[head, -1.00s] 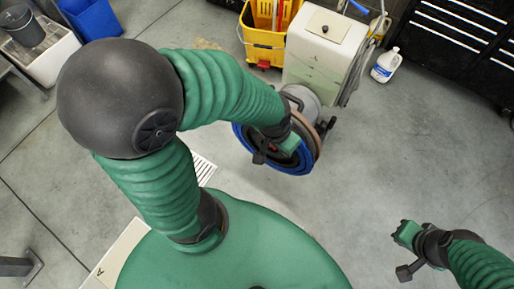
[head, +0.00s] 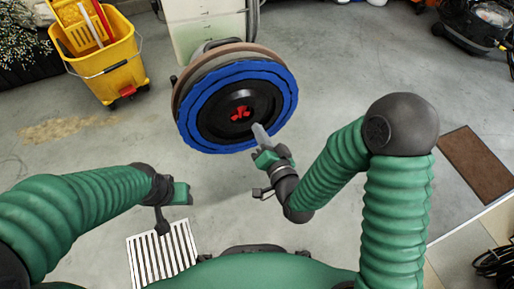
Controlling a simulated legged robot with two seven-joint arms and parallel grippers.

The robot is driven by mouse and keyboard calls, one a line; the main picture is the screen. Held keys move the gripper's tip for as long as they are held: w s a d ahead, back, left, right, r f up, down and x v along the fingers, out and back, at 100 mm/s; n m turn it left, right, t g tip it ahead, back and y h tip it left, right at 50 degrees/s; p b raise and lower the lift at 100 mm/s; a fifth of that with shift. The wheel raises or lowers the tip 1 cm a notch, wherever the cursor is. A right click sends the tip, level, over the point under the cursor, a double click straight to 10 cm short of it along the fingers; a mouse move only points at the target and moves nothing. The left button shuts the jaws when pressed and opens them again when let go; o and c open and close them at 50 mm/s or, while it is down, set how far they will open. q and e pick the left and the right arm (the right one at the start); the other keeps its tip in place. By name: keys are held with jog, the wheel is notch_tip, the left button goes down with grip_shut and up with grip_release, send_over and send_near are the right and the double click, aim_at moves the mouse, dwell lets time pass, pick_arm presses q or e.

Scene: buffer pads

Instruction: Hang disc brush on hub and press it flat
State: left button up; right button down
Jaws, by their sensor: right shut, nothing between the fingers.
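The disc brush (head: 208,116) is a round black disc with a blue bristle rim and a red three-lobed centre. It stands on edge against the round brownish head (head: 180,88) of the floor machine, facing me. Whether it sits fully flat cannot be told; the hub behind it is hidden. My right gripper (head: 259,136) is shut and empty, its tip at the lower right of the disc's black face; contact is unclear. My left gripper (head: 182,193) is below and left of the disc, apart from it; its fingers are too small to read.
The machine's pale body (head: 205,22) stands behind the disc. A yellow mop bucket (head: 108,62) stands at the left. A floor drain grate (head: 163,254) lies in front of me. A brown mat (head: 477,163) lies at the right. The floor between is clear.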

jog(key=r+x, duration=0.1)
jog(key=x, duration=0.7)
jog(key=shift+w+f, duration=0.35)
jog(key=shift+w, duration=0.05)
jog(key=shift+a, duration=0.1)
jog(key=shift+w+a, duration=0.1)
jog(key=shift+a, duration=0.05)
